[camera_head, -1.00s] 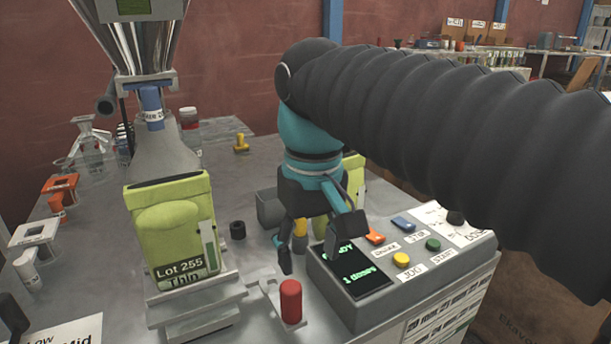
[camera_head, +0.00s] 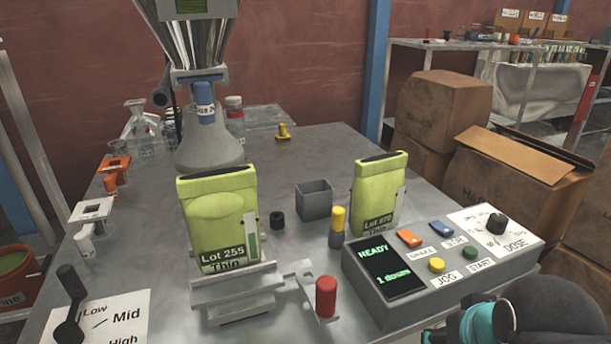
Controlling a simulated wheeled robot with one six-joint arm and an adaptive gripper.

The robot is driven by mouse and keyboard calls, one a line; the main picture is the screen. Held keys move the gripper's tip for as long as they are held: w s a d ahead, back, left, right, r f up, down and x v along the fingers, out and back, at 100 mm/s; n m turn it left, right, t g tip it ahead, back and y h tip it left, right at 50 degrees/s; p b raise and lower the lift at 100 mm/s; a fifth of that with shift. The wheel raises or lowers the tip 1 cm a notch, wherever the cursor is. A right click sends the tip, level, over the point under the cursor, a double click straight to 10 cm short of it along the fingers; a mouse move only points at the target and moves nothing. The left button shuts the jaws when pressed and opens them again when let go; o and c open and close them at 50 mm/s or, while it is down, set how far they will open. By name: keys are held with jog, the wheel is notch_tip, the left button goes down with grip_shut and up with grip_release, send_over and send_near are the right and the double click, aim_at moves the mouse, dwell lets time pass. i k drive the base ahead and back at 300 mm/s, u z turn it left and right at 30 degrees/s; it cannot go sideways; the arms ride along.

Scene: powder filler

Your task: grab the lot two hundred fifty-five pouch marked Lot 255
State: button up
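The green pouch marked Lot 255 (camera_head: 220,222) stands upright on a grey metal stand (camera_head: 236,290) below the filler's nozzle, left of centre. Its label also reads "Thin". A second green pouch marked Lot 870 (camera_head: 379,196) stands behind the control panel to the right. Part of my arm, black and teal, shows in the bottom right corner, far from the Lot 255 pouch. My gripper's fingers are not in the picture.
The control panel (camera_head: 447,262) reads "READY, 1 doses". A red-topped lever (camera_head: 326,297) stands right of the stand. A yellow-topped post (camera_head: 337,226) and small grey box (camera_head: 314,200) stand between the pouches. A Low/Mid/High lever (camera_head: 70,305) is at front left.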

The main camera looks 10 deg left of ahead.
aim_at(220, 206)
jog(key=u, duration=1.35)
jog(key=k, duration=0.5)
jog(key=u, duration=1.9)
jog(key=i, duration=1.25)
jog(key=z, duration=3.25)
